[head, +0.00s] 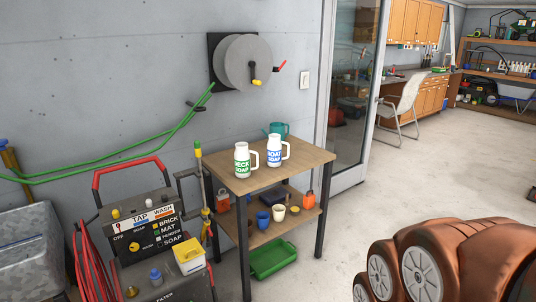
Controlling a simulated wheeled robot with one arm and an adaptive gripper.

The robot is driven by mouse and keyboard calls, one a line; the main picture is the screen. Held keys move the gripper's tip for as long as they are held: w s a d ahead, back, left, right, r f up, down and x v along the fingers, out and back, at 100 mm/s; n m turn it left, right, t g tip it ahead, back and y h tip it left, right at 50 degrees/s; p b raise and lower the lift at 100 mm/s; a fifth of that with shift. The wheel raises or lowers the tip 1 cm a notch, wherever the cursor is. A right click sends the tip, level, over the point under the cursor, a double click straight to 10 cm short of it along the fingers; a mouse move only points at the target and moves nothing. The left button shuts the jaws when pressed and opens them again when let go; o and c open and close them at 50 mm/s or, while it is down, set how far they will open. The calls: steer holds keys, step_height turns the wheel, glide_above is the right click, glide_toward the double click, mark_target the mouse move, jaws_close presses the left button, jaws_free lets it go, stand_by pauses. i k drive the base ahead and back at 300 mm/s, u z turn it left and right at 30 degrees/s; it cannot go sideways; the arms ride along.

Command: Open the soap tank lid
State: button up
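A dark washer unit (140,228) with a red handle stands at the lower left. Its front panel carries the words TAP, WASH, BRICK, MAT, FENDER and SOAP. A blue cap (155,276) sits on the unit's lower deck, left of a yellow and white box (188,258). Small yellow and white knobs show on top of the panel. I cannot tell which cap is the soap tank lid, as no label beside one can be read.
A wooden side table (282,177) holds a deck soap jug (242,160), a boat soap jug (275,151) and a teal watering can (278,130). Red hose (90,260) hangs left of the washer. A green tray (273,259) lies under the table.

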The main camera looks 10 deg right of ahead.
mark_target(186, 250)
steer(key=u, duration=0.5)
steer(key=k, duration=0.6)
steer(key=u, duration=0.85)
steer(key=i, duration=1.55)
steer(key=z, duration=0.95)
